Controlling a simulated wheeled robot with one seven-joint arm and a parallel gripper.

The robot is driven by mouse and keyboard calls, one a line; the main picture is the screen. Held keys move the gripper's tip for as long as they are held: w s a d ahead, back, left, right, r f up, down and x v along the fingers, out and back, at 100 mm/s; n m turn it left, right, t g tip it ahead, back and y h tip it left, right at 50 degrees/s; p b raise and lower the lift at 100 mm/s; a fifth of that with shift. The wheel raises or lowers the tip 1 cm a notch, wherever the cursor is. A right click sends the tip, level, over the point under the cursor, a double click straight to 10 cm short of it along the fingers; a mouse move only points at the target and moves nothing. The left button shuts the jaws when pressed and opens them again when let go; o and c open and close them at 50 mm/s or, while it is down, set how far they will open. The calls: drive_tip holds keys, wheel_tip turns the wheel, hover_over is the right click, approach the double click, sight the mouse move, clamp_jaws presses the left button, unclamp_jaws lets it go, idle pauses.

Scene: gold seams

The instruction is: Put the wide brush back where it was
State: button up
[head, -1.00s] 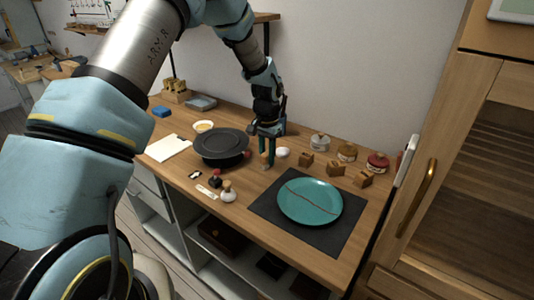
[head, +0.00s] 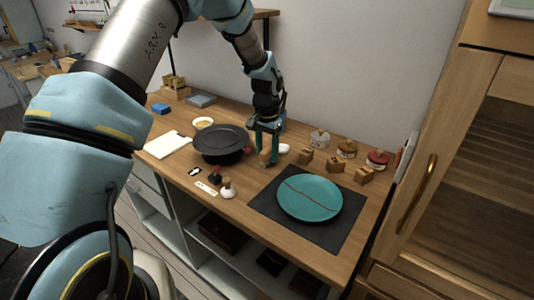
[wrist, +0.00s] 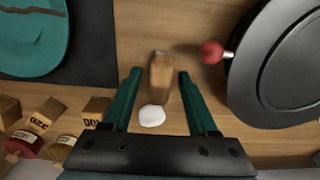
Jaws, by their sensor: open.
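A wooden, flat-sided piece (wrist: 161,78) with a dark far end, which looks like the wide brush, is between my fingers in the wrist view. In the head view the brush (head: 265,157) shows at the back of the table, left of the teal plate. My gripper (wrist: 160,74) is open, with one teal finger on each side of the brush and a visible gap to each. In the head view my gripper (head: 264,148) is low over the table. The brush's bristles are not clear.
A white rounded thing (wrist: 152,115) lies close to the brush. A black round turntable (head: 220,140) with a red knob (wrist: 211,52) is on one side. The teal plate (head: 309,198) on a dark mat (head: 268,207) is on the other. Numbered wooden blocks (head: 335,165) and jars (head: 347,148) stand behind.

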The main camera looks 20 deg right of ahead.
sight(267, 149)
wheel_tip(267, 149, up, 12)
drive_tip(key=f+b, duration=0.1)
drive_tip(key=b, duration=0.2)
drive_tip(key=w+a+r+n, duration=0.1)
drive_tip(key=a+r+n, duration=0.15)
drive_tip(key=a, duration=1.05)
drive_tip(key=s+a+f+n, duration=0.1)
drive_tip(key=s+a+n, duration=0.3)
drive_tip(key=a, duration=0.8)
drive_tip(key=s+a+n+t, duration=0.1)
drive_tip(key=s+a+n, duration=0.3)
drive_tip(key=s+a, duration=0.4)
drive_tip(key=a, duration=0.3)
drive_tip(key=shift+a+f+t, duration=0.3)
drive_tip(key=shift+a+f, duration=0.05)
drive_tip(key=shift+f, duration=0.05)
drive_tip(key=shift+n, duration=0.25)
